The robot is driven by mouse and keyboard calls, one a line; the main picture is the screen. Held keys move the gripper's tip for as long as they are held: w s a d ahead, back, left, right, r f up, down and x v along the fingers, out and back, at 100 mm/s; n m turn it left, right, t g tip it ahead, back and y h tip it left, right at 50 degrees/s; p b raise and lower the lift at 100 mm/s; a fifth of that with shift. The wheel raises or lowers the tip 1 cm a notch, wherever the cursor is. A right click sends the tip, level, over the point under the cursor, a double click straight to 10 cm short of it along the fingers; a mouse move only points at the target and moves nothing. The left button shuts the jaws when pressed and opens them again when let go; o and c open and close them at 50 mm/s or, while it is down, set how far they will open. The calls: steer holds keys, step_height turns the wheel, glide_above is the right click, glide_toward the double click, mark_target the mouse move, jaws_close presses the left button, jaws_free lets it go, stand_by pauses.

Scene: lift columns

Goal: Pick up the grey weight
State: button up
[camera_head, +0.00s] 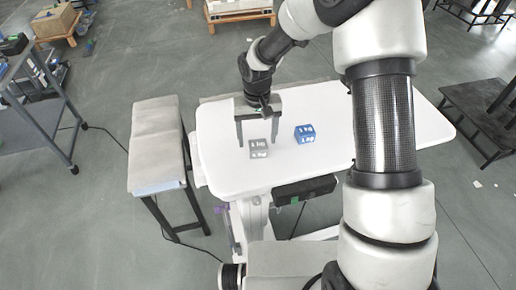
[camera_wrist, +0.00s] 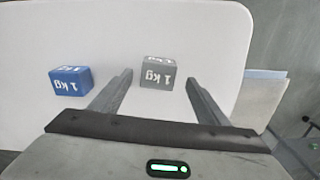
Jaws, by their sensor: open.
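The grey weight (camera_head: 259,149) is a small block marked "1 kg" on the white table (camera_head: 310,175), near its front left part. It also shows in the wrist view (camera_wrist: 158,73), just beyond the fingertips and roughly between their lines. My gripper (camera_head: 256,143) is open and empty, pointing down at the grey weight, with one finger on each side in the head view. I cannot tell the exact height of the fingertips above the table.
A blue weight (camera_head: 304,134), also marked "1 kg", stands on the table to the right of the grey one; in the wrist view it is on the left (camera_wrist: 71,81). A grey bench (camera_head: 157,145) stands left of the table. The table's right side is clear.

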mark_target(258, 144)
step_height(258, 144, down, 4)
steer(key=shift+d+f, duration=0.1)
steer(key=shift+f, duration=0.1)
steer(key=shift+c, duration=0.5)
jaws_close()
steer(key=shift+w+r, duration=0.1)
steer(key=shift+w, duration=0.05)
